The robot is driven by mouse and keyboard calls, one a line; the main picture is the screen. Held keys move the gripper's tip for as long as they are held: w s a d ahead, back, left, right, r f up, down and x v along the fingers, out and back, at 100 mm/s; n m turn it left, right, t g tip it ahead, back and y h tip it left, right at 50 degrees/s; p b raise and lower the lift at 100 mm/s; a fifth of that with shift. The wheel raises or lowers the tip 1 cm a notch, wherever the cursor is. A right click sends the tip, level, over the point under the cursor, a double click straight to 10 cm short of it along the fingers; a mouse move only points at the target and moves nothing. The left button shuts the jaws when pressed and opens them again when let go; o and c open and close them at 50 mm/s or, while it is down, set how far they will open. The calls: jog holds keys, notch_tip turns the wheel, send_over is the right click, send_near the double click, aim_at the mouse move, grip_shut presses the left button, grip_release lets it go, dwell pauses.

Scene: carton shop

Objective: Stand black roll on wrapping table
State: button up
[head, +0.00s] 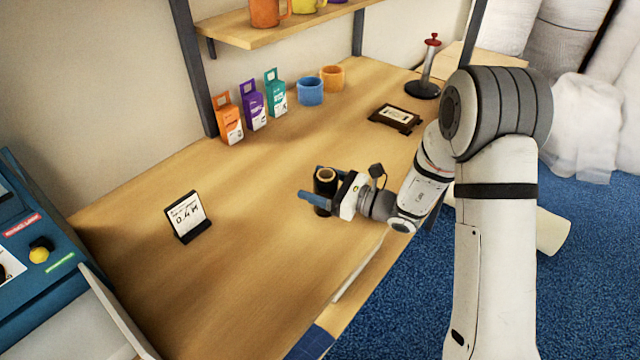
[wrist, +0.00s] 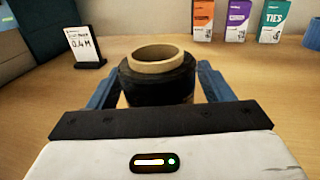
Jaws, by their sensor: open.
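The black roll (head: 324,188) stands upright on the wooden wrapping table (head: 260,230), near its front edge. Its tan core ring shows at the top. In the wrist view the black roll (wrist: 158,80) sits between the two blue fingers. My gripper (head: 318,194) is open around it, with a finger on each side. In the wrist view, small gaps seem to show between my gripper (wrist: 160,88) and the roll. The roll's base is partly hidden by the gripper body.
A small sign reading 0.4 M (head: 187,217) stands to the left. Orange, purple and teal boxes (head: 254,105) and two cups (head: 310,91) stand at the back. A dark-framed card (head: 396,118) and a dispenser post (head: 427,70) are at the right. The table's middle is clear.

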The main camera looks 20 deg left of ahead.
jog(key=d, duration=0.4)
jog(key=s+d+b, duration=0.1)
jog(key=d, duration=0.3)
jog(key=s+d, duration=0.1)
jog(key=d, duration=0.2)
jog(key=shift+d, duration=0.4)
jog(key=s+d+r+n+g+h, duration=0.2)
jog(key=s+n+g+h, duration=0.15)
jog(key=s+n, duration=0.3)
jog(key=s+d+r+n+g+h, duration=0.25)
jog(key=s+n+h, duration=0.2)
jog(key=s, duration=0.25)
jog(key=s+d+r+n+t+h, duration=0.1)
jog(key=s+d+n+t+h, duration=0.1)
jog(key=d, duration=0.6)
jog(key=s+d+r+n+t+h, duration=0.2)
jog(key=d+n+t+h, duration=0.1)
jog(key=d+n+h, duration=0.3)
jog(key=shift+d+n+t+h, duration=0.4)
jog(key=shift+d+h, duration=0.5)
jog(key=shift+d, duration=0.15)
jog(key=shift+s+r, duration=0.1)
jog(key=shift+r, duration=0.1)
jog(key=shift+r, duration=0.35)
